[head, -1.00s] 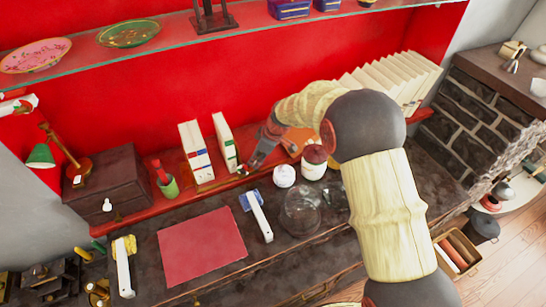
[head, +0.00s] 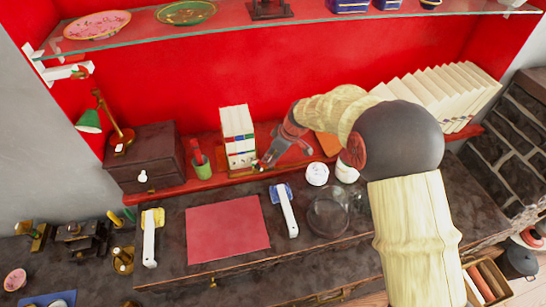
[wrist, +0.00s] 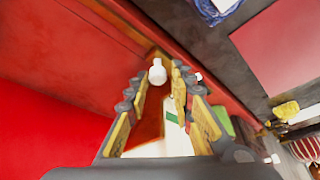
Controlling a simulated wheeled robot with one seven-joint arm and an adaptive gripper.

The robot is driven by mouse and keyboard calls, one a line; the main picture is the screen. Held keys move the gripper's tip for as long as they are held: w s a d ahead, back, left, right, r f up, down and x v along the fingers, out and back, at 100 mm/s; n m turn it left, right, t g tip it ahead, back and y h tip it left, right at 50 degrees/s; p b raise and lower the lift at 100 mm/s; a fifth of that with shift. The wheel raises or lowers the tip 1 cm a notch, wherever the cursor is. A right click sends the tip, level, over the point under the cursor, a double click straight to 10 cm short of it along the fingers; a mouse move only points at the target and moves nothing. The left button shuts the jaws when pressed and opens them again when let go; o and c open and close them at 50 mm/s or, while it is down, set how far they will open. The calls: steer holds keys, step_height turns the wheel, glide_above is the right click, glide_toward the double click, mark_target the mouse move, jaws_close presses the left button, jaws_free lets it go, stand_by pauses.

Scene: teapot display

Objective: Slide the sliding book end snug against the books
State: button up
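The books (head: 237,122) stand upright as one close block on the red shelf, with white tops and blue, red and green bands. My gripper (head: 262,165) is low at their right side, by the shelf's front edge. In the wrist view my gripper (wrist: 160,88) has its two yellow-padded fingers apart. A white knob (wrist: 157,73) shows between and just beyond the fingertips, with clear space beside it. A white surface with a green band (wrist: 172,117) shows between the fingers. The sliding book end itself is hard to make out; whether it touches the books I cannot tell.
A green cup (head: 203,170) and a brown drawer box (head: 145,160) stand left of the books. Leaning cream books (head: 445,92) stand at the right.

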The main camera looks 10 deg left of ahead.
steer(key=shift+d+r, duration=0.25)
steer(key=shift+r, duration=0.2)
steer(key=v, duration=1.1)
